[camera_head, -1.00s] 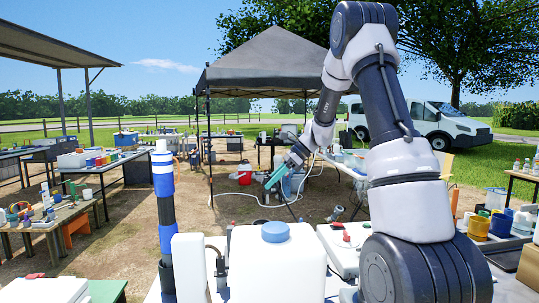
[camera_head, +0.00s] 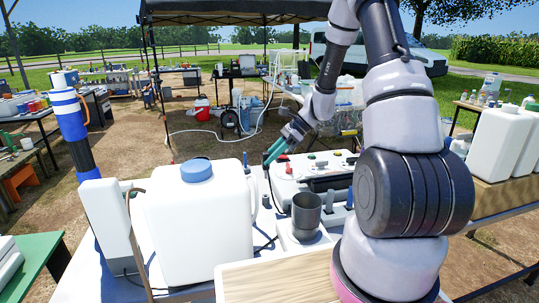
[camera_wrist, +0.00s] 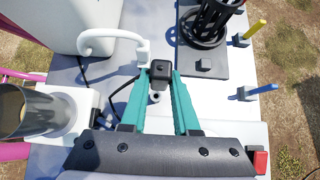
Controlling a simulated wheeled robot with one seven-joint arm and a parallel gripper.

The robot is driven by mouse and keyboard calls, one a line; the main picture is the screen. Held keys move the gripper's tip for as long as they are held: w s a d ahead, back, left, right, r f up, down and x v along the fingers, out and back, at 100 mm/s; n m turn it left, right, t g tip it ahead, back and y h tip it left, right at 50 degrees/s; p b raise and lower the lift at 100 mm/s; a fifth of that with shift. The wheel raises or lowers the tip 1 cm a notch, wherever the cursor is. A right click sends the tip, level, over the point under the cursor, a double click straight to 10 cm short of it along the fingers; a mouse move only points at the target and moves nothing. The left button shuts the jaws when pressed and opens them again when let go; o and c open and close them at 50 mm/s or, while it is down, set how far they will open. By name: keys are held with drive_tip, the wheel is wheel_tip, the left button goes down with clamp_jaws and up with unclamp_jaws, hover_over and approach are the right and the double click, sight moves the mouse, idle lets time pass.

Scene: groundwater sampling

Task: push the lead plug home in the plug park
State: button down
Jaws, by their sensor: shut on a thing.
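In the wrist view my gripper (camera_wrist: 160,78) has its two teal fingers shut on a dark, square-headed plug (camera_wrist: 158,68), which I take as the lead plug. A small round grey fitting (camera_wrist: 155,97) shows between the fingers, just behind the plug. A white block (camera_wrist: 143,53) at the end of a white curved handle is close beside the plug. I cannot tell which part is the plug park or how deep the plug sits. In the head view my gripper (camera_head: 276,150) points down-left above the bench, by the white control box (camera_head: 312,172); its plug is too small to make out.
A large white jug with blue cap (camera_head: 200,222) stands left of the gripper. A grey cup (camera_head: 306,214) stands on the bench in front of the box. In the wrist view, a black cage (camera_wrist: 210,22) and yellow and blue pegs (camera_wrist: 256,27) are at the right. A black cable (camera_wrist: 82,72) lies at the left.

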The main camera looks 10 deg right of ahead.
drive_tip(key=shift+f, duration=2.9)
drive_tip(key=shift+f, duration=2.1)
drive_tip(key=c, duration=0.6)
unclamp_jaws()
drive_tip(key=v, duration=1)
drive_tip(key=shift+d+r, duration=0.25)
drive_tip(key=shift+r, duration=0.05)
drive_tip(key=shift+r, duration=0.1)
